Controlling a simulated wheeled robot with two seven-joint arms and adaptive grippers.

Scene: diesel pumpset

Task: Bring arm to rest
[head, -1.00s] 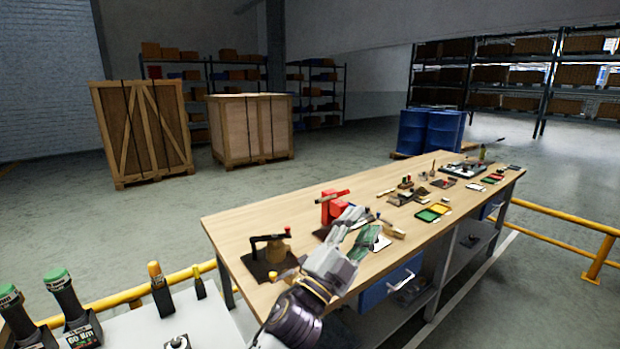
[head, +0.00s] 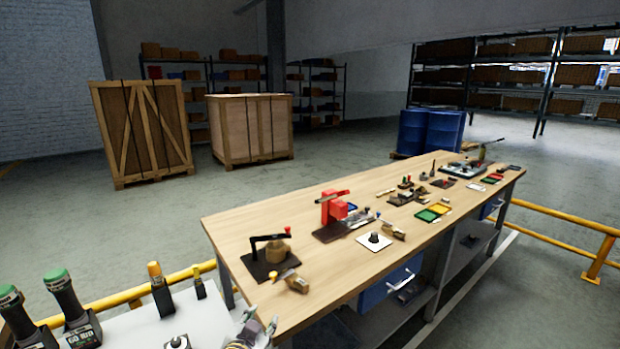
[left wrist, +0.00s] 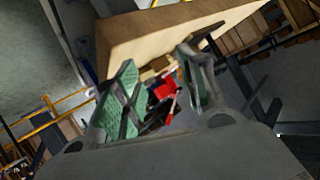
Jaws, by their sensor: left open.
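My left gripper (left wrist: 162,82) shows in the left wrist view with its two green-padded fingers spread apart and nothing held between them. In the head view only a small part of my left gripper (head: 250,328) shows at the bottom edge, near the front left corner of the wooden workbench (head: 240,218). It is clear of the tools on the bench. My right gripper is in neither view.
A grey console (head: 135,325) with green-topped levers is at lower left. Yellow rails (head: 560,222) run beside the bench.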

